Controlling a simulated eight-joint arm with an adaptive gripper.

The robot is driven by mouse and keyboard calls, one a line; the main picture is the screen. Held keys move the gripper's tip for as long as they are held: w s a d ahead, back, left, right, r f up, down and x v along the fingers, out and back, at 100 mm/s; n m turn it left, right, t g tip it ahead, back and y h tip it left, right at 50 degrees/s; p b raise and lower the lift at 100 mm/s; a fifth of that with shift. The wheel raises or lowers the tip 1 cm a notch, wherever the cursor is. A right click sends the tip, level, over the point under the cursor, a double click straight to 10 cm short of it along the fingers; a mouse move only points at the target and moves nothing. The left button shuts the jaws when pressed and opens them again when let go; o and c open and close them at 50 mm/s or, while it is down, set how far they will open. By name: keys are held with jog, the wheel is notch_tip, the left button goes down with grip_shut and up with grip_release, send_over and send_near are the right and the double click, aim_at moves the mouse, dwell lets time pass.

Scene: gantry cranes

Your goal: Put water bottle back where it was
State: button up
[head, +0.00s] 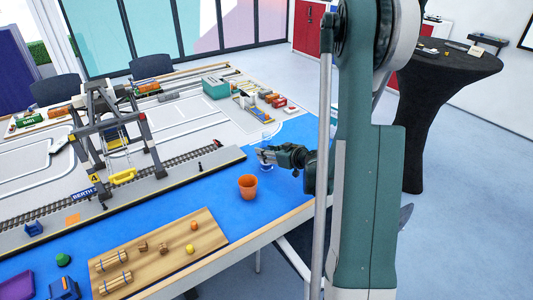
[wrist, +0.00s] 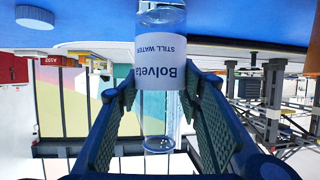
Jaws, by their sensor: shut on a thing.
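The water bottle is clear plastic with a white "Bolveta still water" label (wrist: 160,62). My gripper (wrist: 160,88) is shut on it, one finger on each side near the label's edge. The wrist picture is upside down, so the bottle stands about upright, cap end low in the picture. In the head view, my gripper (head: 268,155) holds the bottle (head: 266,136) over the blue tabletop (head: 215,190), near its right side. The bottle's middle is partly hidden by the fingers there. I cannot tell whether its base touches the table.
An orange cup (head: 247,187) stands close in front of my gripper. A wooden board (head: 160,255) with small items lies at the front. The gantry crane (head: 115,135) and its track are to the left. A pale round disc (wrist: 34,17) lies on the blue surface.

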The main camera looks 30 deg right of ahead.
jog(key=shift+f, duration=0.15)
jog(key=o, duration=1)
jog(key=shift+r, duration=0.2)
jog(key=shift+s+r, duration=0.1)
jog(key=shift+s, duration=0.1)
jog(key=p+v, duration=0.2)
jog(key=v, duration=0.9)
jog(key=shift+s, duration=0.3)
jog(key=shift+r, duration=0.1)
